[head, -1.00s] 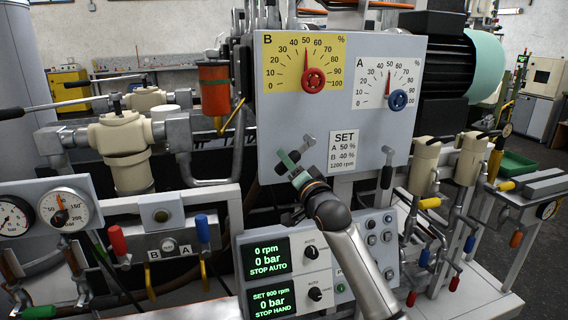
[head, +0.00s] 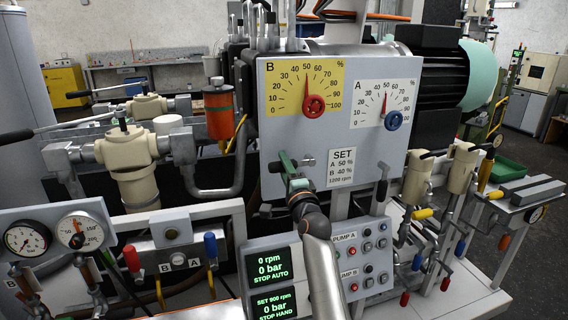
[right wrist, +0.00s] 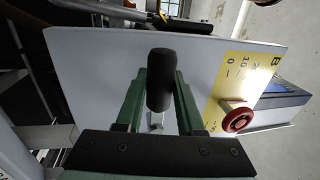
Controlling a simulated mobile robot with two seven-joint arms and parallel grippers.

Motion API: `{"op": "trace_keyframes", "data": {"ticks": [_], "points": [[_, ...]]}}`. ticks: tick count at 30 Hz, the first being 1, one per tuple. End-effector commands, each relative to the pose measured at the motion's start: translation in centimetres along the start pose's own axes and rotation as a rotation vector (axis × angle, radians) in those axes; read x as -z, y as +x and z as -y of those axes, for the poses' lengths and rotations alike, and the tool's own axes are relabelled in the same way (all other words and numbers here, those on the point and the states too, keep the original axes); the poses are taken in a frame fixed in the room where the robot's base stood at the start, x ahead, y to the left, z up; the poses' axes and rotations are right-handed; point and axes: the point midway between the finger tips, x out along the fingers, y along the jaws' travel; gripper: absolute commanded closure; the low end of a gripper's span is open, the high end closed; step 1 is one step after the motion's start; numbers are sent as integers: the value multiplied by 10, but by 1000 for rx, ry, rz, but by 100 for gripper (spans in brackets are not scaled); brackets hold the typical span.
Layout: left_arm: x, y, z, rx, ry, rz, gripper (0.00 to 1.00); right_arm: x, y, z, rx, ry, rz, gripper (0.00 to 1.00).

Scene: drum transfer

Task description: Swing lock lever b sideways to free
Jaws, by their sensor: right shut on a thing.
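Lock lever b, with a grey pivot (head: 307,162) on the panel below the yellow dial B, points to the left and slightly down. Its black grip (right wrist: 160,82) stands between the green jaws in the right wrist view. My right gripper (head: 287,165) is shut on this lever; it also shows in the right wrist view (right wrist: 160,100). My left gripper is not in view.
A second black lever (head: 382,189) hangs down below the white dial A. The red knob (head: 313,105) and blue knob (head: 393,120) sit above. A SET plate (head: 342,168) is right of the gripper. A screen panel (head: 274,282) lies below.

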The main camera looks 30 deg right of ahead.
Motion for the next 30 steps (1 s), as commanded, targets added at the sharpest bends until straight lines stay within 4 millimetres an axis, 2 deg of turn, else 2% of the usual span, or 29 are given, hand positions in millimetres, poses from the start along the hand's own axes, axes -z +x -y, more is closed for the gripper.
{"op": "trace_keyframes", "data": {"ticks": [15, 16, 24, 30], "points": [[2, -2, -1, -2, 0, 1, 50, 2, 1, 4, 7, 28, -7, 100], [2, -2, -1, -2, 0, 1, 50, 2, 1, 4, 7, 28, -7, 62], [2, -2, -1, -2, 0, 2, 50, 1, 1, 3, 4, 23, -6, 33], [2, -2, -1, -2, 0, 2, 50, 1, 0, 3, 3, 21, -6, 33]]}}
